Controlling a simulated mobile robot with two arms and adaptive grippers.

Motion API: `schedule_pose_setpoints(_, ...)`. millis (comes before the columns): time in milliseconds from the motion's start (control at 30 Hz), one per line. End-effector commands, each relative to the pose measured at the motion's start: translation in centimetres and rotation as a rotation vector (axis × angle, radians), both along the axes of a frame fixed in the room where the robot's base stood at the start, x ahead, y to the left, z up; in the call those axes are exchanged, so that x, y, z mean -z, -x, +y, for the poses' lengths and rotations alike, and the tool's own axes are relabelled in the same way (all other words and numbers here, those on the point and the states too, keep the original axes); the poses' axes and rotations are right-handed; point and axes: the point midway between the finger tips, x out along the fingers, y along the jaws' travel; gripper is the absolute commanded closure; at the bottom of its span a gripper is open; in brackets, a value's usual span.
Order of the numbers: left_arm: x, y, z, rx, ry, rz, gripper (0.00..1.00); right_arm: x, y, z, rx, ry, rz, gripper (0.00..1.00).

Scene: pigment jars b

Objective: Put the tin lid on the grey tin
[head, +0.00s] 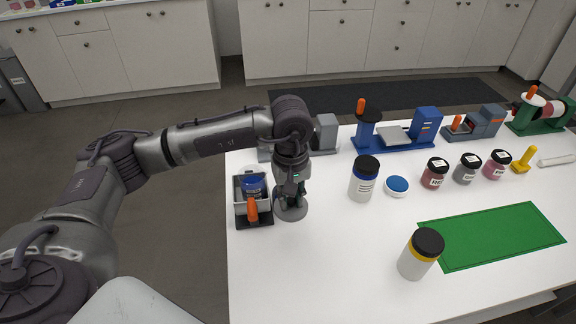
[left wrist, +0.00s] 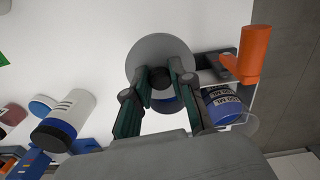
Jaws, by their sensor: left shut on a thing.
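A grey round disc, which looks like the tin lid (head: 290,212), is under my left gripper (head: 291,196) near the table's left side. In the left wrist view the grey disc (left wrist: 160,45) has a dark knob in its middle. The fingers of my left gripper (left wrist: 159,88) are shut on this knob from both sides. A bit of blue and white shows between the fingers below the knob. I cannot make out the grey tin separately, nor tell whether it is under the disc. My right gripper is not in view.
A holder (head: 253,219) with a blue jar and orange handle stands close left of my gripper. A blue-banded jar (head: 363,181), a blue-topped round piece (head: 397,186) and a yellow-banded jar (head: 417,261) stand to the right. A green mat (head: 490,237) lies at right. The front-left tabletop is clear.

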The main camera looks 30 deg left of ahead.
Motion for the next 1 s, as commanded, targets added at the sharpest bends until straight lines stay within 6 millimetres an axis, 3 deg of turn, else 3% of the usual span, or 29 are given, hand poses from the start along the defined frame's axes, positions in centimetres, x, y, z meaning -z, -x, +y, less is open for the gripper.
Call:
schedule_pose_setpoints(100, -0.2, -3.6, 1.9, -0.286, -0.004, 0.003, 1.0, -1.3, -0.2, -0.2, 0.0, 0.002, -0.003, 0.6)
schedule_pose_setpoints(333, 0.5, -7.1, 4.6, -0.631, -0.015, 0.003, 1.0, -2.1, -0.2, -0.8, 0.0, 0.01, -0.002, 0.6)
schedule_pose_setpoints(1000, 1.4, -7.6, 5.1, -0.69, -0.017, 0.001, 1.0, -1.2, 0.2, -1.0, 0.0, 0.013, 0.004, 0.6)
